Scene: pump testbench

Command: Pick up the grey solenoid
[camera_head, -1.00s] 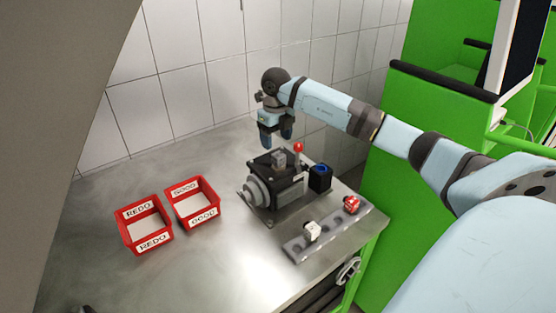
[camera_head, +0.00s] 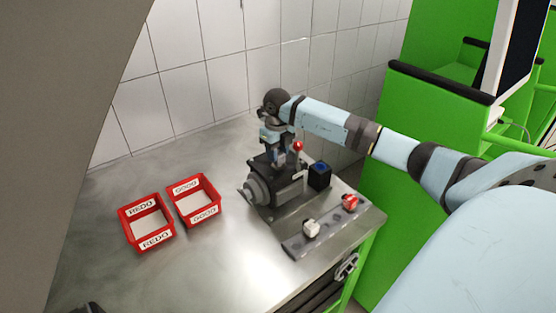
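The dark pump (camera_head: 262,190) stands on the steel table. A small grey block, which looks like the grey solenoid, showed on top of the pump earlier; it is now mostly hidden behind my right gripper. My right gripper (camera_head: 278,162) points down with its fingertips at the top of the pump, where the block sat. Whether its fingers touch or hold the block cannot be made out. A pale, whitish solenoid-like piece (camera_head: 311,228) and a red one (camera_head: 350,201) sit on a metal rail (camera_head: 328,230). A dark shape at the bottom left edge may be part of my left gripper.
Two red bins, one labelled REDO (camera_head: 146,223) and one labelled GOOD (camera_head: 193,201), stand left of the pump. A red-topped lever (camera_head: 297,146) and a black box with a blue top (camera_head: 320,175) are close to the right gripper. The table's front left is clear.

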